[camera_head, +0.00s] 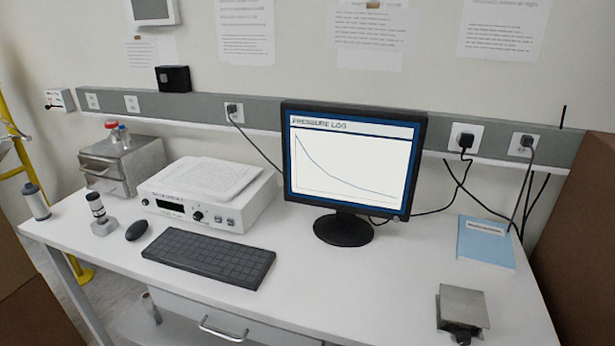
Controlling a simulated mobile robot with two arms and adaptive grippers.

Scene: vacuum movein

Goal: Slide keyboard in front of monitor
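The dark keyboard (208,257) lies flat on the white desk, left of the monitor and close to the desk's front edge. It sits just in front of a white instrument box. The black monitor (352,162) stands upright on a round base (343,230) near the back of the desk, its screen showing a falling curve titled "Pressure Log". The desk in front of the monitor is bare. Neither of my grippers is in view.
A white instrument (205,208) with papers on top stands behind the keyboard, and a mouse (136,230) lies to its left. A blue booklet (486,242) and a metal box (462,308) are at the right. The front-middle desk surface (350,285) is free.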

